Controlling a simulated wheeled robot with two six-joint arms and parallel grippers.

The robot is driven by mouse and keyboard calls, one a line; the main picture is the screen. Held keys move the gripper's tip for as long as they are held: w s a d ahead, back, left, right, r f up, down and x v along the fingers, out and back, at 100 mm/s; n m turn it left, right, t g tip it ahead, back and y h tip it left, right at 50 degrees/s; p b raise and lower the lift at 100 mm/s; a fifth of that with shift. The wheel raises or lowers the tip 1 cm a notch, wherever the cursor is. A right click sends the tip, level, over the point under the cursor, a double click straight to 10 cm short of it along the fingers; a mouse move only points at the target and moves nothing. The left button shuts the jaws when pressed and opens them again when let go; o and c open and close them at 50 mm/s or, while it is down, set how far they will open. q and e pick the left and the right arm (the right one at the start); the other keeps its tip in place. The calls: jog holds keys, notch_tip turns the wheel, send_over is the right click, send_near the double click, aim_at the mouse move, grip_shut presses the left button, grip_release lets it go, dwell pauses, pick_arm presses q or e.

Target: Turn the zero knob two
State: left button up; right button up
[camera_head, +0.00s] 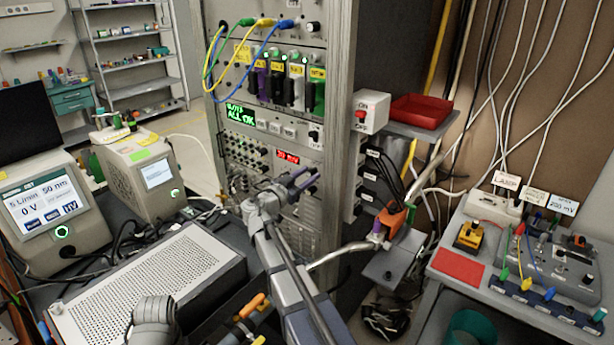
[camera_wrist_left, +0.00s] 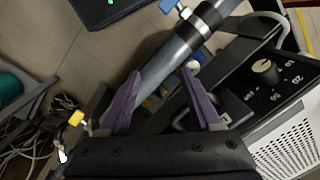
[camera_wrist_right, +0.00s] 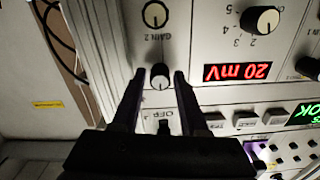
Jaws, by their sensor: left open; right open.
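My right gripper (camera_head: 303,181) is in front of the instrument rack, at the panel with the red display (camera_head: 288,157). In the right wrist view the panel appears upside down. There the right gripper (camera_wrist_right: 161,76) is open, its two dark fingers on either side of a small round knob (camera_wrist_right: 160,78) with a white mark. I cannot read a zero label on this knob, nor tell whether the fingers touch it. The display (camera_wrist_right: 238,72) reads 20 mV. My left gripper (camera_wrist_left: 165,90) is open, with purple fingers apart and nothing held between them.
In the right wrist view, a GAIN 2 knob (camera_wrist_right: 155,14) and a larger numbered knob (camera_wrist_right: 260,20) are close by. A small switch (camera_wrist_right: 163,124) is near the fingers. In the left wrist view a black dial box (camera_wrist_left: 275,85) is at the right. A side table (camera_head: 470,282) stands right.

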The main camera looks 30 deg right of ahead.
grip_shut()
dwell(0.3)
jog(key=shift+n, duration=0.3)
jog(key=n, duration=0.7)
jog(key=shift+n, duration=0.3)
jog(key=n, duration=0.3)
jog(key=shift+n, duration=2.2)
